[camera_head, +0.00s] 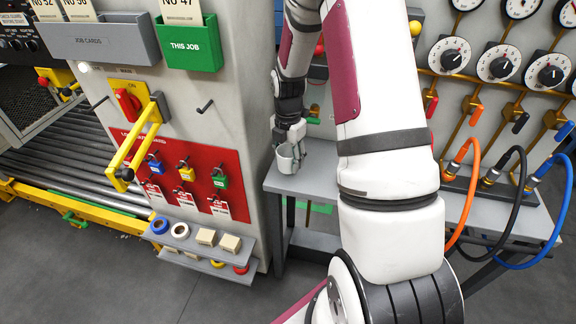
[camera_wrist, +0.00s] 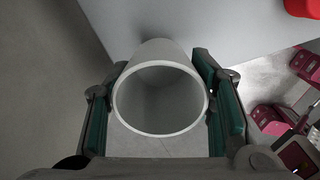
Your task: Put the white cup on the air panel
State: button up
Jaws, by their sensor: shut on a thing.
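The white cup (camera_wrist: 160,128) is between the two fingers of my gripper (camera_wrist: 160,105) in the wrist view, with its open rim facing the camera. The green-padded fingers press on its left and right sides. In the head view the cup (camera_head: 287,160) shows small, held by my gripper (camera_head: 291,140) at the left end of the grey shelf of the air panel (camera_head: 310,180). The cup is near the shelf's edge. I cannot tell whether its base touches the shelf.
The air panel has gauges and dials (camera_head: 498,67) and orange, black and blue hoses (camera_head: 467,205) at right. A grey cabinet with a red lockout board (camera_head: 180,175) stands close at left. A red object (camera_wrist: 302,8) lies near the shelf's far side in the wrist view.

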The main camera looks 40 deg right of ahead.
aim_at(288, 166)
jog(key=shift+f, duration=1.6)
jog(key=shift+f, duration=0.1)
jog(key=o, duration=1)
jog(key=shift+c, duration=0.2)
